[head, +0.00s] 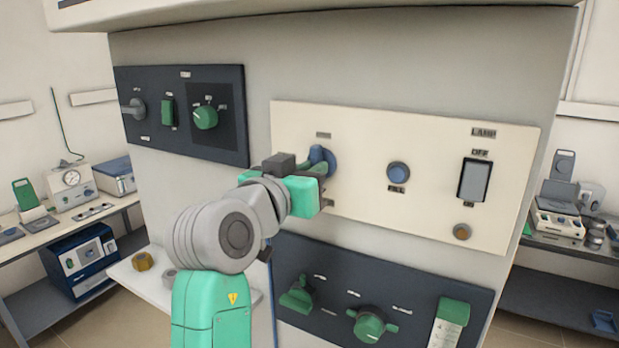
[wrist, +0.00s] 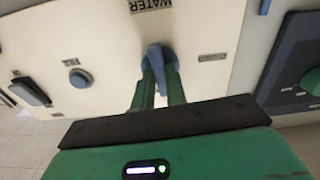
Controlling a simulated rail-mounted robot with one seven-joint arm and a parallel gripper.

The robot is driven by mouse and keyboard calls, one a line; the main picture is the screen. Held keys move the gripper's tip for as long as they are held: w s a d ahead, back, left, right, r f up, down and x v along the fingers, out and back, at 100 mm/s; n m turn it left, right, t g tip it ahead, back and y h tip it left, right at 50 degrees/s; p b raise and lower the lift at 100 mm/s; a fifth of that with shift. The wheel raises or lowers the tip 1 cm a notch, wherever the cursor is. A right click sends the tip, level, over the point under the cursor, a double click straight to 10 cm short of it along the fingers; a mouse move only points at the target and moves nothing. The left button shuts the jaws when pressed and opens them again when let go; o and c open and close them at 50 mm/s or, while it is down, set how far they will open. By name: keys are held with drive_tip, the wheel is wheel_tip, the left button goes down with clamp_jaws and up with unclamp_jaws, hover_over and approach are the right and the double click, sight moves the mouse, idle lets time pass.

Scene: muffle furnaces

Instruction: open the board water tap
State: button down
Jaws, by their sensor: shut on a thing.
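The board water tap is a blue knob with a lever handle (head: 319,156) on the cream panel (head: 370,131) in the head view. In the wrist view the tap (wrist: 156,55) sits below the word WATER, which appears upside down. My gripper (head: 321,170) is at the tap from the front. In the wrist view its two green fingers (wrist: 160,80) are on either side of the blue handle, shut on it. My gripper and wrist hide part of the tap in the head view.
Right of the tap are a round blue button (head: 398,173) and a lamp switch (head: 474,180). A dark panel (head: 330,262) with green knobs lies below, and another dark panel (head: 222,137) is at upper left. A white shelf (head: 128,272) juts out at lower left.

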drive_tip(key=shift+m, duration=0.6)
drive_tip(key=c, duration=1.4)
unclamp_jaws()
drive_tip(key=shift+c, duration=0.2)
drive_tip(key=b+v, duration=0.2)
drive_tip(key=v, duration=0.6)
drive_tip(key=shift+d+f, duration=0.1)
drive_tip(key=shift+d, duration=0.05)
